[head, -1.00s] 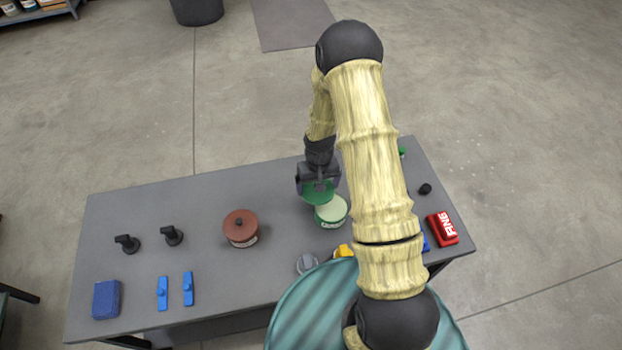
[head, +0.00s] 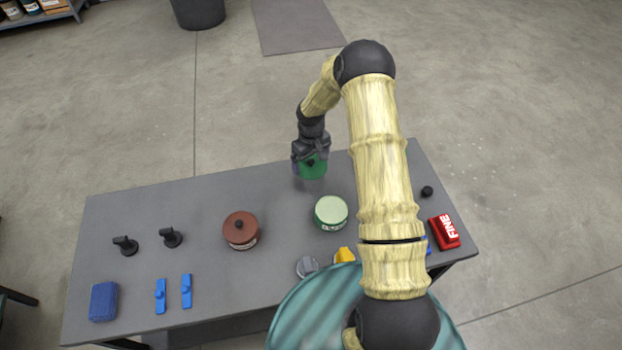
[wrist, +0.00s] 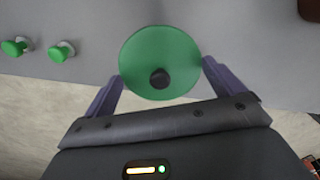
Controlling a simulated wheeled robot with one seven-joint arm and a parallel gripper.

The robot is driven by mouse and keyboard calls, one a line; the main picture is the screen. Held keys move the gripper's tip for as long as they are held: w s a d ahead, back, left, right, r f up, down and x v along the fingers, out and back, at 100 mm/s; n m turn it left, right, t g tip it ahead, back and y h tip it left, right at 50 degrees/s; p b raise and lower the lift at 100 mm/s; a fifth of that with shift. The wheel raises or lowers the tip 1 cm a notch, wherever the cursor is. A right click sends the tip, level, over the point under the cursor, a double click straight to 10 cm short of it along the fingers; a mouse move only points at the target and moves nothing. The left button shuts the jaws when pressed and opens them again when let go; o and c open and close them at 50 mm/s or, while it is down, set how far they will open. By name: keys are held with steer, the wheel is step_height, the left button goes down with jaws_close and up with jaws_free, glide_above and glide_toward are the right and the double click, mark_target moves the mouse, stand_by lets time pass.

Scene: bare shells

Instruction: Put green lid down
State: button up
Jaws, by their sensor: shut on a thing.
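The green lid (head: 313,167) is round with a dark knob, near the far edge of the table. My gripper (head: 311,157) is shut on it. In the wrist view the lid (wrist: 160,50) lies between the two purple-grey fingers of my gripper (wrist: 161,84). The frames do not clearly show whether the lid touches the table top. The green pot (head: 331,217), with a pale top and a label, stands nearer to me, apart from the lid.
A brown lidded pot (head: 240,231) stands left on the grey table (head: 200,205). Black stamps (head: 171,238), blue pieces (head: 186,291) and a blue block (head: 103,301) lie farther left. A red block (head: 444,231) lies right. Green knobs (wrist: 62,52) show in the wrist view.

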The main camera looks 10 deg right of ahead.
mark_target(311, 166)
step_height(311, 166, down, 4)
steer(key=shift+w+f, duration=0.1)
steer(key=shift+f, duration=0.05)
steer(key=shift+f+p, duration=0.6)
steer(key=shift+f, duration=1.5)
steer(key=o, duration=0.5)
steer(key=shift+f, duration=0.15)
steer(key=shift+o, duration=0.7)
steer(key=shift+r, duration=0.2)
step_height(311, 166, up, 12)
steer(key=shift+f+b, duration=0.25)
steer(key=shift+b, duration=0.75)
steer(key=shift+r, duration=0.25)
